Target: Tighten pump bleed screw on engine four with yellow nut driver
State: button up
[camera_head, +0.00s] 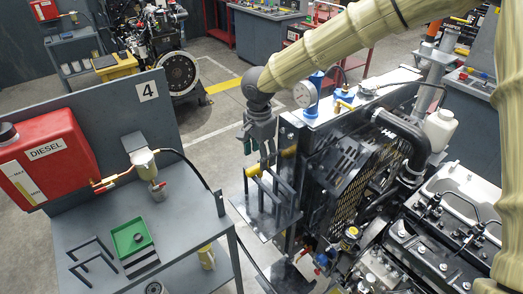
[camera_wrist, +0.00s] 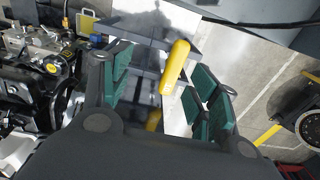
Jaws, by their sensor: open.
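My gripper (camera_head: 258,146) hangs above a small dark shelf with a bar rack (camera_head: 284,194) on the engine's left side. Its green-padded fingers are open in the wrist view (camera_wrist: 163,88). A yellow handle, apparently the nut driver (camera_wrist: 175,67), lies between the fingers in that view, with no clear contact. It also shows just below the gripper in the head view (camera_head: 253,170). A second yellow piece (camera_wrist: 153,120) is partly hidden nearer the palm. Engine four (camera_head: 400,240) fills the lower right. I cannot pick out the pump bleed screw.
A grey bench with a number 4 panel (camera_head: 147,91) stands left, bearing a red diesel tank (camera_head: 48,155), a filter bowl (camera_head: 145,165) and a green tray (camera_head: 128,243). The engine's radiator and fan guard (camera_head: 355,180) stand close right of my gripper.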

jog(key=shift+g, duration=0.3)
jog(key=w+f, duration=0.1)
jog(key=f, duration=0.1)
jog(key=w+f, duration=0.2)
jog(key=f, duration=0.1)
jog(key=w+f, duration=0.2)
jog(key=shift+d+f, duration=0.1)
jog(key=shift+f, duration=0.55)
jog(key=shift+w, duration=0.15)
jog(key=shift+s+r+p, duration=0.3)
jog(key=shift+s+r, duration=0.15)
jog(key=shift+s, duration=0.4)
jog(key=shift+w+f, duration=0.65)
jog(key=shift+w, duration=0.15)
jog(key=shift+s+r, duration=0.35)
jog(key=c, duration=0.7)
jog(key=shift+f, duration=0.1)
grip_shut()
